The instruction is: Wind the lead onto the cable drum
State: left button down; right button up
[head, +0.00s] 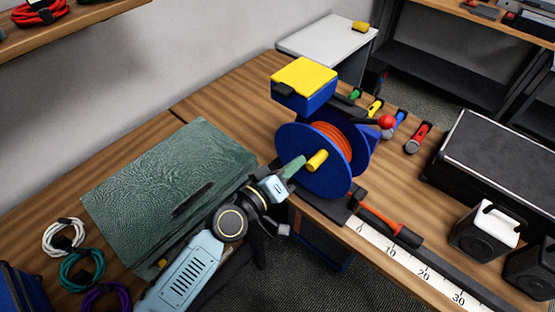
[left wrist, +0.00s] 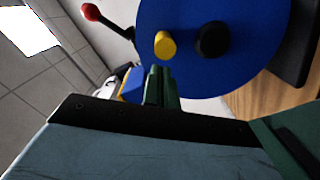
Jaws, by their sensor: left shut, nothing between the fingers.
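The cable drum has blue flanges (head: 307,178) and stands at the table's front edge, with orange-red lead (head: 338,141) wound between them. A yellow crank handle (head: 318,160) sticks out of the near flange. In the left wrist view the blue flange (left wrist: 235,75) fills the upper middle, with the yellow handle (left wrist: 165,45) beside a black hub (left wrist: 212,41). My left gripper (head: 297,164) is shut and empty; its green fingertips (left wrist: 160,75) point at the flange just beside the handle. I cannot tell whether they touch. My right gripper is not in view.
A yellow-topped blue box (head: 303,77) stands behind the drum, and a red ball knob (head: 387,121) beyond it. An orange-and-black connector (head: 385,219) lies by a ruler strip (head: 420,270). A green case (head: 165,180) is left; a black case (head: 500,155) is right.

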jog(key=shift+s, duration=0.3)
